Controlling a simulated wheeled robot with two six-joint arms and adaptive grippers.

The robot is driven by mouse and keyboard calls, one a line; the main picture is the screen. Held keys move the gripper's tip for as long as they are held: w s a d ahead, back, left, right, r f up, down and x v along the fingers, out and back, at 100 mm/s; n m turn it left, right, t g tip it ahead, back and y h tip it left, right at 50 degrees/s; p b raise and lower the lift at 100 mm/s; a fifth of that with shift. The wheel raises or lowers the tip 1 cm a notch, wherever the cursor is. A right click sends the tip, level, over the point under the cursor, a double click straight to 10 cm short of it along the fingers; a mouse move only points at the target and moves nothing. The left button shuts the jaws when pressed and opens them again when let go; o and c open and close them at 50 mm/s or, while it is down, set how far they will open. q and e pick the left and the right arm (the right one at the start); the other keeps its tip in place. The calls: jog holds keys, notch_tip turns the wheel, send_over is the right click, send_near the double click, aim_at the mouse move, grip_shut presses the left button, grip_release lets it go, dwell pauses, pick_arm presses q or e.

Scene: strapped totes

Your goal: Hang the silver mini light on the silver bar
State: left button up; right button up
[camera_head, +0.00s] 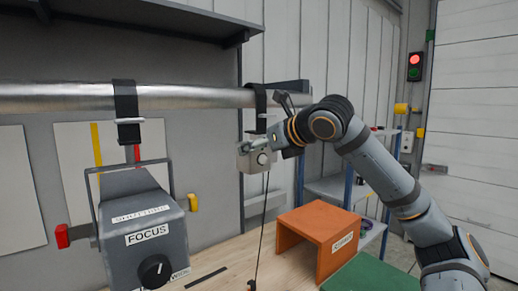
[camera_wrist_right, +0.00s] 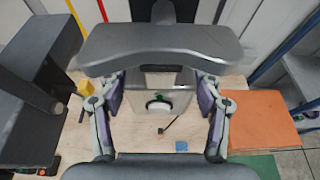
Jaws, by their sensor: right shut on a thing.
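The silver bar (camera_head: 60,97) runs level across the upper left of the head view. The silver mini light (camera_head: 250,160), a small box with a round knob, is just below the bar's right part. A black clamp (camera_head: 257,97) reaches from above the light over the bar; I cannot tell whether it bears on the bar. A thin dark cord (camera_head: 262,225) hangs from the light. My right gripper (camera_head: 272,145) is shut on the light; its fingers flank the silver box (camera_wrist_right: 160,82) in the right wrist view. My left gripper is not in view.
A large dark grey lamp (camera_head: 143,215) labelled FOCUS hangs below a black clamp (camera_head: 126,105) on the bar at left. An orange stand (camera_head: 318,235) and a green surface (camera_head: 372,273) lie below right. A dark shelf (camera_head: 130,20) is above the bar.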

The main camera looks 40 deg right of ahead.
jog(key=shift+f, duration=0.15)
jog(key=o, duration=1.9)
jog(key=shift+s+a, duration=0.1)
jog(key=shift+s, duration=0.05)
